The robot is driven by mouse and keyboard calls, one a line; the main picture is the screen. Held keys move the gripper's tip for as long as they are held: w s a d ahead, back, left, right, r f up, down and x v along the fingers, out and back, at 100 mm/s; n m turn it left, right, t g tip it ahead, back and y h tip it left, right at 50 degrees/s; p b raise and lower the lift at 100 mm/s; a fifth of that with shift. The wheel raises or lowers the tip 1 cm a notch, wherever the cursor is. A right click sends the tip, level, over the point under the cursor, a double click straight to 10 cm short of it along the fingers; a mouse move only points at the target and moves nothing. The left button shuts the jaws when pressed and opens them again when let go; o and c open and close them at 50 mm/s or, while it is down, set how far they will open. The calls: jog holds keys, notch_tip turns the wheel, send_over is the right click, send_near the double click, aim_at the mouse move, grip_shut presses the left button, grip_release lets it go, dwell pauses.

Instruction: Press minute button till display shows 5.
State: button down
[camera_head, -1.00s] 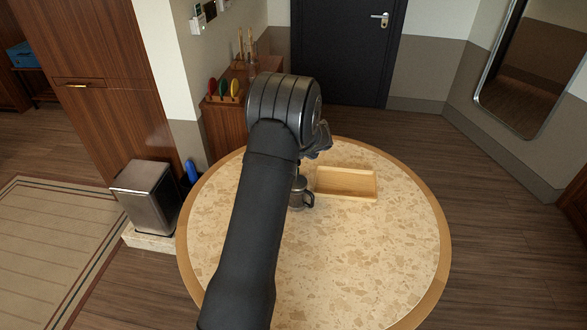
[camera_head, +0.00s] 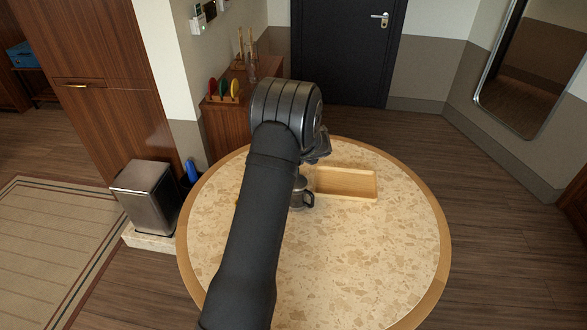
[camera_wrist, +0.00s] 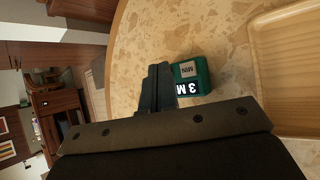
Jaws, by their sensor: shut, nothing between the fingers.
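A small green timer (camera_wrist: 191,77) sits on the round speckled table (camera_wrist: 150,30) in the wrist view. Its grey button (camera_wrist: 188,69) is marked MIN. Its dark display (camera_wrist: 187,89) reads 3 M, turned sideways. My gripper (camera_wrist: 158,72) is shut and empty, with its fingertips just left of the timer in that view. I cannot tell whether they touch the timer or how high they are above the table. In the head view my arm hides the timer, and only part of my gripper (camera_head: 319,151) shows.
A shallow wooden tray (camera_head: 345,183) lies right of my arm; it also shows in the wrist view (camera_wrist: 292,75). The table's front right is clear. A metal bin (camera_head: 147,200) stands on the left.

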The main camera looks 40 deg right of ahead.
jog(key=shift+f, duration=1.7)
dwell(0.7)
jog(key=shift+f, duration=0.4)
jog(key=shift+f, duration=0.35)
dwell(0.5)
jog(key=shift+r, duration=0.75)
jog(key=shift+r, duration=2.55)
dwell(0.8)
